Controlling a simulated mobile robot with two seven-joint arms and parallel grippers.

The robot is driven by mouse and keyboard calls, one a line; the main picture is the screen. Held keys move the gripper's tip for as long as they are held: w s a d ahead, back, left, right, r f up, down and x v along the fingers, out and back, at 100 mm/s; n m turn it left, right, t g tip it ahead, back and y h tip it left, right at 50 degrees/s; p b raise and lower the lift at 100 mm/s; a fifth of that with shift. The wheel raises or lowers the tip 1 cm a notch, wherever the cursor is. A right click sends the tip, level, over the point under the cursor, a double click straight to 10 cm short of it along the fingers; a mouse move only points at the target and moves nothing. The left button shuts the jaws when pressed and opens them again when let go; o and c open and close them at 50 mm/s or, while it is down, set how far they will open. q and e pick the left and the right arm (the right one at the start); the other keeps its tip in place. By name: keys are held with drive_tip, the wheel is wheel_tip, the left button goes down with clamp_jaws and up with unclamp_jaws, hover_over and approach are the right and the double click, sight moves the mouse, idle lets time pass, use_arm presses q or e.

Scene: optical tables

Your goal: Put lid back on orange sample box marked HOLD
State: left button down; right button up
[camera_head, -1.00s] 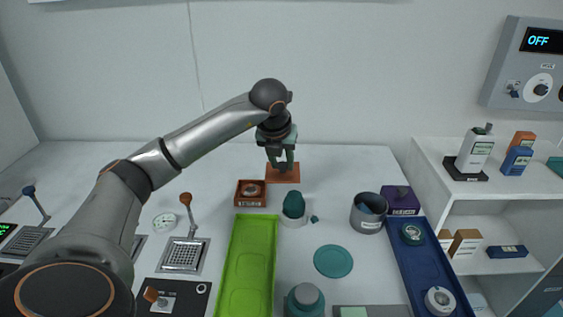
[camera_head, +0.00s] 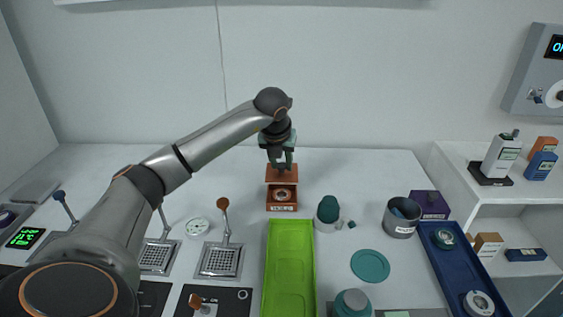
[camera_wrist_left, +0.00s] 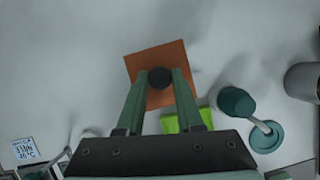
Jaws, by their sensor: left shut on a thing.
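The orange lid (camera_head: 277,173) is a flat square plate with a dark round knob. My left gripper (camera_head: 281,163) is shut on the knob and holds the lid level. The orange sample box (camera_head: 271,197) is open on the table, with a round metallic thing inside. Its front label is too small to read surely. In the head view the lid appears just above and behind the box's opening; the gap is hard to judge. In the left wrist view the lid (camera_wrist_left: 146,68) and its knob (camera_wrist_left: 160,78) show between the fingers, and the box is hidden. My right gripper is out of view.
A green tray (camera_head: 290,225) lies in front of the box. A white holder with a dark teal top (camera_head: 328,210) stands close to the right, then a grey cup (camera_head: 400,222) and purple box (camera_head: 430,207). The table behind the box is clear.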

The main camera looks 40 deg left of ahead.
sight(281, 175)
use_arm(q)
drive_tip(key=shift+f+b, duration=1.2)
drive_tip(key=shift+f, duration=0.25)
drive_tip(key=shift+f+b, duration=0.75)
drive_tip(key=shift+f, duration=0.15)
drive_tip(key=shift+f+b, duration=0.35)
drive_tip(key=shift+f, duration=0.5)
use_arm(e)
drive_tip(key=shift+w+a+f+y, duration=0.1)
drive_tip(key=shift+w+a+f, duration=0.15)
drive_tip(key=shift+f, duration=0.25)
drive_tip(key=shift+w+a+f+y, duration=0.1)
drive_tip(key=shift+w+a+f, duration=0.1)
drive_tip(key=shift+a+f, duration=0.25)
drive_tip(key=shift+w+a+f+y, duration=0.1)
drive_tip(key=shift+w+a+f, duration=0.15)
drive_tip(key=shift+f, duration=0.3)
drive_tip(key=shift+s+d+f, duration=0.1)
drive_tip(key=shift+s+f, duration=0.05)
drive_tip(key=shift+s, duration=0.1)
use_arm(q)
drive_tip(key=shift+f, duration=0.15)
drive_tip(key=shift+c, duration=2.3)
unclamp_jaws()
drive_tip(key=shift+o, duration=0.2)
drive_tip(key=o, duration=0.4)
